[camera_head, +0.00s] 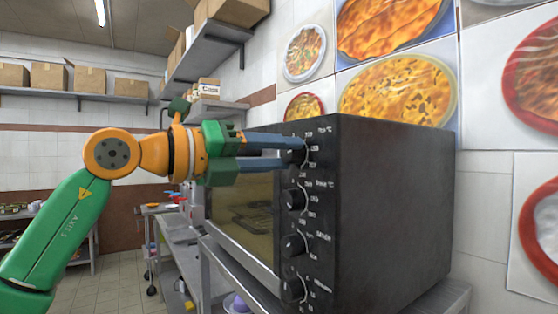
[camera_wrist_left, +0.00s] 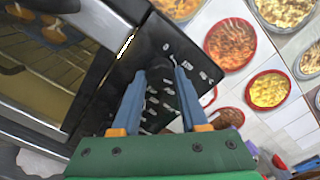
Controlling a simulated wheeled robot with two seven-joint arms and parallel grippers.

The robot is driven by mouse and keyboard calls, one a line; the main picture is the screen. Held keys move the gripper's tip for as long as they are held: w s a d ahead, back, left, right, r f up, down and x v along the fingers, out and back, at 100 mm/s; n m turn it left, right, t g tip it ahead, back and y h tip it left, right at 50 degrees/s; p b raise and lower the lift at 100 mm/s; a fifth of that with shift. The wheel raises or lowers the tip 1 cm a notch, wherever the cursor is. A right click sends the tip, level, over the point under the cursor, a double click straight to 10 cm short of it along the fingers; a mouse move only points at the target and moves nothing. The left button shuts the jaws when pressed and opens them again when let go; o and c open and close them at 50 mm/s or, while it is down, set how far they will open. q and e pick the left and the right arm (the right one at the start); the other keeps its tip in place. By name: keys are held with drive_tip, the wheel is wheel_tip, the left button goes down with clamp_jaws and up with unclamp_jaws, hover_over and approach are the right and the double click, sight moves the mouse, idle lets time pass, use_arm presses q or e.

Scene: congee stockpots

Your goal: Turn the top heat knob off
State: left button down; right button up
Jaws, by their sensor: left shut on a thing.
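The top heat knob (camera_head: 300,155) is a dark round knob at the top of the control panel of a black oven (camera_head: 385,210). My left gripper (camera_head: 299,151) reaches in from the left with its blue-grey fingers on either side of this knob. It is shut on the knob. In the left wrist view, the fingertips (camera_wrist_left: 166,68) close around the dark knob (camera_wrist_left: 159,74), which is partly hidden by them. My right gripper is in neither view.
Below it on the panel are the second knob (camera_head: 294,199), third knob (camera_head: 295,244) and bottom knob (camera_head: 291,290). The oven's glass door (camera_head: 240,215) is left of the panel, shut. The oven stands on a metal table (camera_head: 440,298) near a tiled wall.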

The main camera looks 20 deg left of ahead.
use_arm(q)
drive_tip(key=n, duration=0.3)
drive_tip(key=shift+r+n+b, duration=0.1)
drive_tip(key=shift+n+b, duration=0.3)
drive_tip(key=n, duration=0.3)
drive_tip(key=shift+n+b, duration=0.3)
drive_tip(key=n, duration=0.4)
drive_tip(key=shift+r+b, duration=0.1)
drive_tip(key=shift+b, duration=0.3)
drive_tip(key=shift+n, duration=1.9)
drive_tip(key=shift+b, duration=0.3)
drive_tip(key=shift+c, duration=2.2)
unclamp_jaws()
drive_tip(key=shift+s+a, duration=0.1)
